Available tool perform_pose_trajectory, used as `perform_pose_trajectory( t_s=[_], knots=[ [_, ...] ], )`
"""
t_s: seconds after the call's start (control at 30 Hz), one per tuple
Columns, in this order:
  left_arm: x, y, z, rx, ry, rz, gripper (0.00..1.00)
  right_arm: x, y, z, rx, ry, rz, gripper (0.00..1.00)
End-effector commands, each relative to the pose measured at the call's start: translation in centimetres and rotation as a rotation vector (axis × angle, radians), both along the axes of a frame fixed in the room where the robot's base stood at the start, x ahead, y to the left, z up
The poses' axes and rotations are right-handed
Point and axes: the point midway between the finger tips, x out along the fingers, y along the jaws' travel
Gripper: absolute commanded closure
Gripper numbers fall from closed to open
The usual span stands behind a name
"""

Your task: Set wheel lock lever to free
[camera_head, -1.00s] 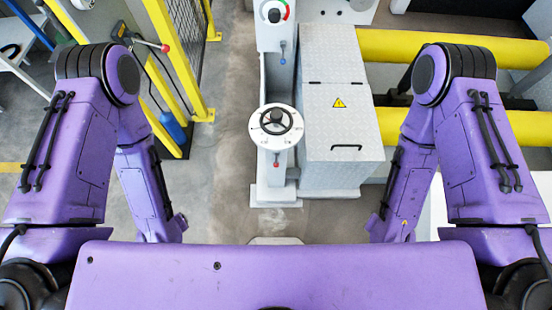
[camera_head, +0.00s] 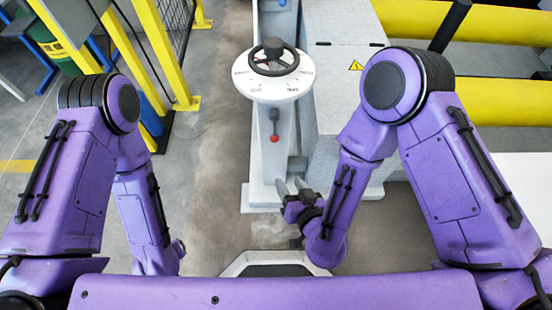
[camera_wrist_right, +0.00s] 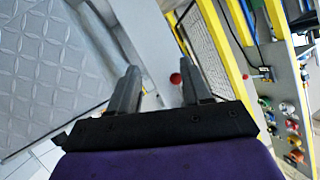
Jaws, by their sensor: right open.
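A short dark lever with a red knob (camera_head: 274,137) points down on the front of the grey pedestal, below the black handwheel (camera_head: 273,58) and its white dial (camera_head: 273,84). Any marking for its positions is not readable. My right gripper (camera_head: 290,188) is open and empty, below the lever and apart from it, close to the pedestal's lower part. In the right wrist view, a red knob (camera_wrist_right: 175,78) shows beyond the open fingers (camera_wrist_right: 160,82), nearer the right finger. My left arm hangs at the left; its gripper is hidden.
A grey metal cabinet with a yellow warning sign (camera_head: 356,65) stands right of the pedestal. Yellow rollers (camera_head: 495,103) lie at the right. A yellow-framed fence (camera_head: 155,50) stands at the left. The floor (camera_head: 215,170) between fence and pedestal is clear.

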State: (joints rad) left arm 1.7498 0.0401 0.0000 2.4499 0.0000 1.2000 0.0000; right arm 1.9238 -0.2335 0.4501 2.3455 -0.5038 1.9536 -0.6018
Motion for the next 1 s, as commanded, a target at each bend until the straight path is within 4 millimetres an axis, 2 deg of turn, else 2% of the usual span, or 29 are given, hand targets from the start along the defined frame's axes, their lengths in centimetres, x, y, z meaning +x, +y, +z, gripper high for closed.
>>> perform_pose_trajectory(
  t_s=[0.03,0.1,0.2,0.33,0.47,0.63,1.0],
  knots=[
    [0.0,0.0,-3.4,0.0,0.0,0.0,0.31,0.3,1.5,-1.7,0.013,-0.079,0.022,0.52],
    [0.0,0.0,-4.8,0.0,0.0,0.0,0.31,0.6,3.2,-0.7,0.021,-0.199,0.032,0.52],
    [0.0,0.0,-4.5,0.0,0.0,0.0,0.31,0.8,4.1,2.3,0.009,-0.328,0.002,0.52],
    [0.0,0.0,-4.1,0.0,0.0,0.0,0.31,1.4,3.1,4.3,-0.06,-0.427,-0.074,0.52],
    [0.0,0.0,-4.1,0.0,0.0,0.0,0.31,1.8,1.9,4.5,-0.154,-0.463,-0.119,0.52],
    [0.0,0.0,-4.2,0.0,0.0,0.0,0.31,3.2,2.1,4.5,-0.181,-0.467,-0.122,0.52],
    [0.0,0.0,-5.1,0.0,0.0,0.0,0.31,10.5,3.4,4.3,-0.182,-0.467,-0.121,0.52]
  ],
)
